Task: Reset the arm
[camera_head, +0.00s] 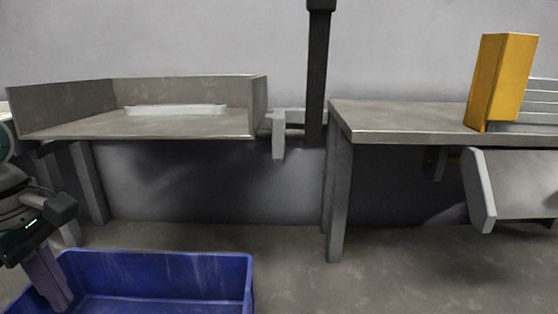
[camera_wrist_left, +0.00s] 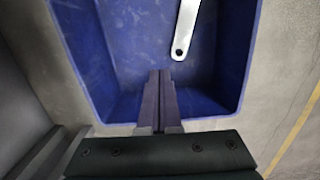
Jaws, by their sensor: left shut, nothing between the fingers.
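My left gripper (camera_head: 48,280) comes in at the lower left of the head view, pointing down at the left end of a blue bin (camera_head: 165,262). In the left wrist view the left gripper (camera_wrist_left: 160,78) has its fingers together with nothing between them, over the near wall of the blue bin (camera_wrist_left: 85,40). A grey metal bracket (camera_wrist_left: 186,25) with a hole near its rounded end lies in the bin, apart from the fingers. The bracket's other end is cut off by the frame. My right gripper is in neither view.
A grey table with raised walls (camera_head: 60,106) stands at the back left, with a pale flat piece (camera_head: 175,109) on it. A second table (camera_head: 400,117) at right has a yellow block (camera_head: 500,80). A dark post (camera_head: 317,80) rises between them. Floor (camera_head: 400,280) at front right is clear.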

